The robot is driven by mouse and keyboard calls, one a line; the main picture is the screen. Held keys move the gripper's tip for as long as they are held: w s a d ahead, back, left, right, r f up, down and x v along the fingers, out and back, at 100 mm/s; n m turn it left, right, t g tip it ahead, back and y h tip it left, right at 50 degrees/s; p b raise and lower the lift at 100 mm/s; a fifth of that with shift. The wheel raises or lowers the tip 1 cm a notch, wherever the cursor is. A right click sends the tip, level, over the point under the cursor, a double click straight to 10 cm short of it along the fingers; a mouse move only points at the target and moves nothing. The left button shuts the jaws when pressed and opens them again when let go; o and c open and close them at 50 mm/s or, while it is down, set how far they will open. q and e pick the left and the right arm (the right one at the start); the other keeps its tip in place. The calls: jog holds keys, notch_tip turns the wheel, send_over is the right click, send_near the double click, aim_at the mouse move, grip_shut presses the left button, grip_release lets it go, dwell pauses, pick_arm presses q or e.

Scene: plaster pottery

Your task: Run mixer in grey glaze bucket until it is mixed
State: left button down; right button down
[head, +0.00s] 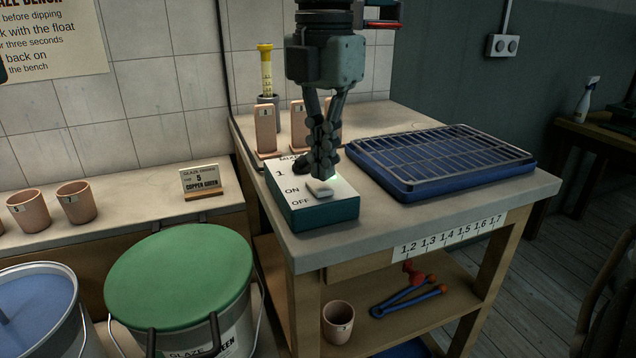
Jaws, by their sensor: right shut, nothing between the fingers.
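A teal control box (325,214) with a white top stands on the bench; its top reads "1", "ON" and "OFF", with a partly hidden heading. My left gripper is out of view.
A green-lidded bucket (180,275) stands in front of the low shelf. A blue tray with a rack (440,160) lies right of the control box. Upright tiles (265,130) and a yellow-topped cylinder (266,70) stand behind. A cup (338,322) sits on the lower shelf.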

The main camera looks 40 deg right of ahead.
aim_at(323, 189)
jog(key=shift+f+b, duration=1.1)
jog(key=shift+f, duration=0.05)
dwell(0.3)
jog(key=shift+r, duration=0.2)
jog(key=shift+r+p, duration=2.15)
jog(key=shift+r, duration=1.25)
jog(key=shift+f, duration=0.1)
